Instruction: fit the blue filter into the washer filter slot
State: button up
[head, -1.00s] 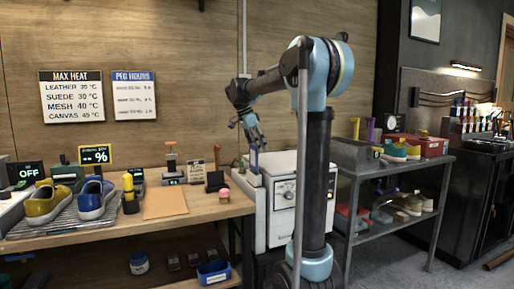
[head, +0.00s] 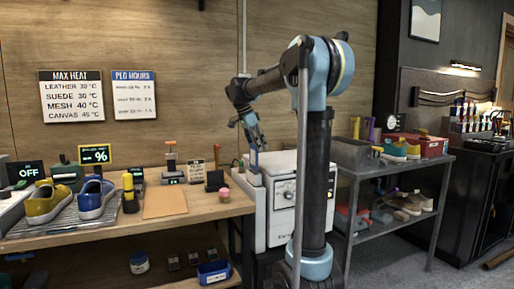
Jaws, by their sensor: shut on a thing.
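The white washer (head: 282,212) stands between the workbench and the grey shelf, partly hidden behind my arm's column. Its narrow left section (head: 251,205) has its top just below my gripper. My gripper (head: 256,146) points down over this left part and is shut on the blue filter (head: 254,158), a small upright blue piece. The filter's lower end is at or just above the top of the left section. I cannot tell whether it touches or sits in the slot. The slot opening is too small to make out.
The wooden workbench (head: 110,236) on the left holds shoes on a rack (head: 62,224), a yellow bottle (head: 129,190) and a pink-topped item (head: 224,191). A metal shelf (head: 400,177) with shoes and boxes stands right of my arm.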

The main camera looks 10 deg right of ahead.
jog(key=shift+f, duration=3.05)
jog(key=o, duration=1.1)
jog(key=shift+c, duration=0.2)
jog(key=v, duration=1.2)
jog(key=shift+a, duration=0.1)
jog(key=s+d+f+n+y, duration=0.1)
jog(key=s+d+f+n, duration=0.45)
jog(key=s, duration=0.55)
jog(key=s+d+f+n+y, duration=0.1)
jog(key=s+f+n, duration=0.3)
jog(key=s+f, duration=0.9)
jog(key=s+d+f+n+t+y, duration=0.1)
jog(key=s+f+n, duration=0.4)
jog(key=s+f, duration=0.8)
notch_tip(320, 180, down, 3)
jog(key=shift+d+r+y, duration=0.1)
jog(key=shift+d+y, duration=0.5)
jog(key=shift+d, duration=0.5)
